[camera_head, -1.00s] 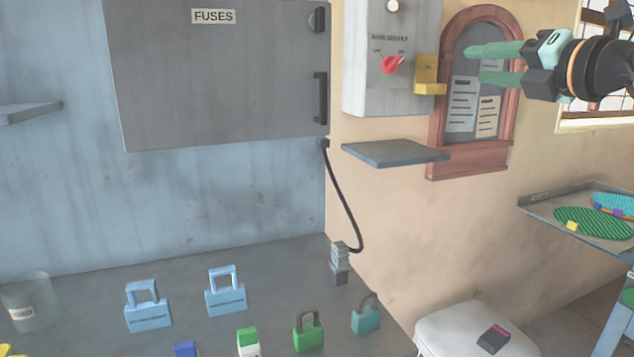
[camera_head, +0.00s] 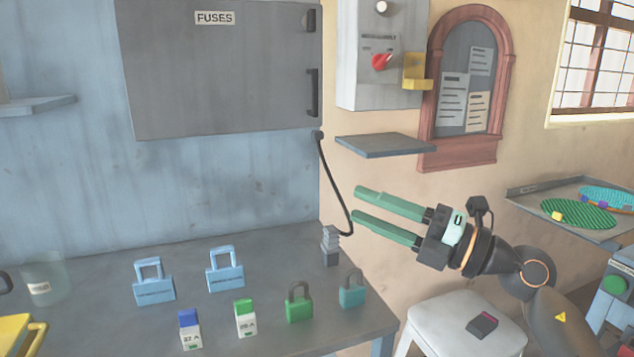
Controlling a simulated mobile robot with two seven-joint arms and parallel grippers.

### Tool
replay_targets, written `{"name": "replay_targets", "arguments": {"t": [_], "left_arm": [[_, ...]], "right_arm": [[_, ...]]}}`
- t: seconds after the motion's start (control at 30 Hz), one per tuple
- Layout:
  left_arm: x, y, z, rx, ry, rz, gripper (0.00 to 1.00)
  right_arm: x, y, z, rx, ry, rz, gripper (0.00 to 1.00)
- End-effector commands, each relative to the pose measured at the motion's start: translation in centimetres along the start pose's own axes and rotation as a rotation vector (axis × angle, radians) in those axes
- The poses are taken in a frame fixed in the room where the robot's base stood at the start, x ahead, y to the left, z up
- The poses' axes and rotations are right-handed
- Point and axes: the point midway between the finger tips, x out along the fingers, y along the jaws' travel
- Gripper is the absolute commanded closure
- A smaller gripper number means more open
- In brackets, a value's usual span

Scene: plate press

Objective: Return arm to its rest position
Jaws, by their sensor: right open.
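My right gripper (camera_head: 358,204) has two green fingers, apart and empty. It points left in front of the tan wall, above the right end of the grey bench and the white stool. My right arm (camera_head: 510,268) reaches in from the lower right. My left gripper cannot be made out in the view.
The grey bench (camera_head: 90,285) holds two blue lockout padlocks (camera_head: 154,284), a green padlock (camera_head: 298,304), a teal padlock (camera_head: 352,290) and two fuses (camera_head: 190,329). A grey shelf (camera_head: 385,146), a white stool (camera_head: 450,335) and a tray table (camera_head: 525,200) stand around the arm.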

Motion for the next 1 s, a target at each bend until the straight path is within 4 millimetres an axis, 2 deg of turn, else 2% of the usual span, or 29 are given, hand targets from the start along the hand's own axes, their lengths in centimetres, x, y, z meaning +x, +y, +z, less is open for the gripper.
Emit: {"name": "replay_targets", "arguments": {"t": [0.03, 0.1, 0.27, 0.43, 0.57, 0.7, 0.8, 1.0], "left_arm": [[0.0, 0.0, 0.0, 0.000, 0.000, 0.000, 0.50], [0.0, 0.0, 0.0, 0.000, 0.000, 0.000, 0.50], [0.0, 0.0, 0.0, 0.000, 0.000, 0.000, 0.50], [0.0, 0.0, 0.0, 0.000, 0.000, 0.000, 0.50], [0.0, 0.0, 0.0, 0.000, 0.000, 0.000, 0.50], [0.0, 0.0, 0.0, 0.000, 0.000, 0.000, 0.50], [0.0, 0.0, 0.0, 0.000, 0.000, 0.000, 0.50], [0.0, 0.0, 0.0, 0.000, 0.000, 0.000, 0.50]], "right_arm": [[-0.3, -1.3, -1.6, 0.088, 0.001, 0.053, 0.54], [-1.0, -2.4, -3.2, 0.205, -0.015, 0.130, 0.54], [-3.4, -5.2, -5.4, 0.487, -0.119, 0.273, 0.54], [-7.0, -9.6, -7.0, 0.799, -0.307, 0.358, 0.54], [-10.3, -14.0, -8.8, 1.037, -0.486, 0.368, 0.54], [-13.8, -18.6, -11.5, 1.263, -0.671, 0.334, 0.54], [-16.0, -21.3, -13.8, 1.397, -0.780, 0.295, 0.54], [-19.7, -25.2, -19.1, 1.627, -0.961, 0.197, 0.54]]}}
